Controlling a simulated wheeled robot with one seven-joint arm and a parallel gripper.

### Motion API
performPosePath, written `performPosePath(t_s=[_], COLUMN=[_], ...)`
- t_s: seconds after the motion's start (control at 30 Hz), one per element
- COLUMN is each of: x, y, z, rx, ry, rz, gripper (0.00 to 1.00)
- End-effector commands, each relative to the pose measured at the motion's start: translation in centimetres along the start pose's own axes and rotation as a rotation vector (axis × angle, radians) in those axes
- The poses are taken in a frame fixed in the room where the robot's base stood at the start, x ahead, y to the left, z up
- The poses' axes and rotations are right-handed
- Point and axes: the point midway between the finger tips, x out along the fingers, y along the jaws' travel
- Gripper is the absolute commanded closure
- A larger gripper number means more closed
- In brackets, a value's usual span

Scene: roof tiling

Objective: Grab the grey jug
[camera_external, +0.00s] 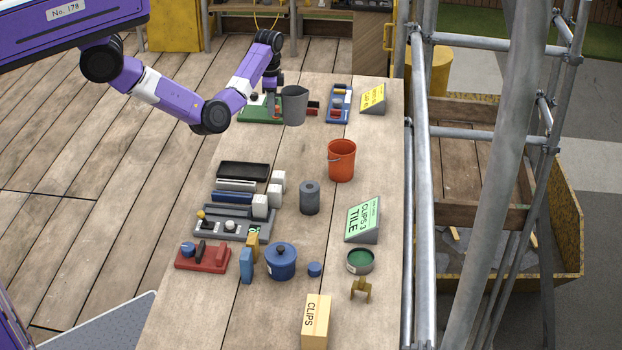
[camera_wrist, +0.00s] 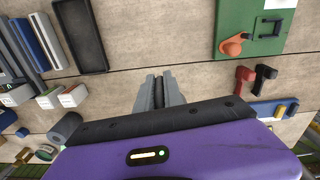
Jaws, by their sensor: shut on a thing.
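The grey jug (camera_external: 293,106) is upright near the far end of the long wooden table, in front of the green tray's right part in the external view. My gripper (camera_external: 273,92) is right at its left side, partly hidden behind it. In the wrist view my gripper's fingers (camera_wrist: 158,92) are close together with a narrow dark strip between them. The jaws are shut on the jug, apparently at its handle side. The jug's body cannot be made out in the wrist view. Whether its base touches the table is not clear.
The green tray (camera_external: 258,114) lies left of the jug, and a blue tray (camera_external: 338,117) and a yellow sign (camera_external: 373,96) to its right. An orange bucket (camera_external: 341,161) stands nearer. Scaffold poles (camera_external: 420,180) line the table's right edge. Bare tabletop lies between the jug and the black tray (camera_external: 244,170).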

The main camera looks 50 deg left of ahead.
Motion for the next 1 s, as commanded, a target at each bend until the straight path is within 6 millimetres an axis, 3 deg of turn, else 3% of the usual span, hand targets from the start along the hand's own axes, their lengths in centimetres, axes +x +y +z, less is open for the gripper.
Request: performPosePath(t_s=[0.03, 0.4, 1.0], x=[-1.4, -5.7, -9.7], y=[0.0, 0.0, 0.0], z=[-0.1, -0.1, 0.0], rx=[-0.001, -0.001, -0.001], ry=[0.002, 0.004, 0.002], rz=[-0.001, -0.001, -0.002], gripper=[1.0, 1.0, 1.0])
